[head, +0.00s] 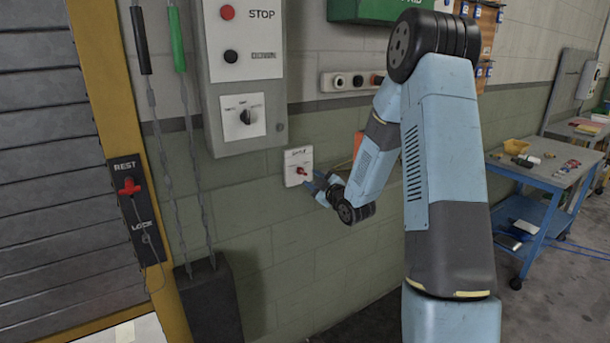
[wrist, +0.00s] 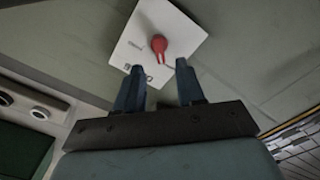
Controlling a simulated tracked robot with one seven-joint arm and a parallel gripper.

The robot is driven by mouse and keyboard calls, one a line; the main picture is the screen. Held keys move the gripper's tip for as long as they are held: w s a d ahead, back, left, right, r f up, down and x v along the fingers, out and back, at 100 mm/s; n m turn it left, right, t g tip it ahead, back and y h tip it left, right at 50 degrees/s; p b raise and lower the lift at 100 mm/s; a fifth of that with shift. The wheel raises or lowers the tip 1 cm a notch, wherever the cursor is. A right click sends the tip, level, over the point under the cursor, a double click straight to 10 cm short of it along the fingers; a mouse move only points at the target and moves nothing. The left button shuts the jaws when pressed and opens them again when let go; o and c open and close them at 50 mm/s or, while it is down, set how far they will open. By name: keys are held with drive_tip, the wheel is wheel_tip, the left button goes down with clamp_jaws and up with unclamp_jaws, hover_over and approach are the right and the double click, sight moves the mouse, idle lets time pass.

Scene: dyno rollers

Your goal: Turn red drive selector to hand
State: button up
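The red drive selector (head: 301,170) is a small red knob on a white plate (head: 292,158) on the wall, below the grey control box. In the wrist view the red knob (wrist: 158,45) sits near the middle of its tilted white plate (wrist: 140,30). My gripper (head: 312,180) is just in front of the plate, to the right of the knob in the head view. In the wrist view my gripper (wrist: 158,75) has two dark blue fingers apart, with nothing between them. The knob shows beyond the fingertips. Whether a fingertip touches the plate cannot be told. The plate's lettering is too small to read.
A red REST/LOCK lever (head: 129,187) is on the yellow post at left. A dark bin (head: 210,300) stands below. A blue trolley (head: 545,190) is at right.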

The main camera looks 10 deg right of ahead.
sight(303, 173)
drive_tip(key=shift+x, duration=3.15)
drive_tip(key=shift+c, duration=0.2)
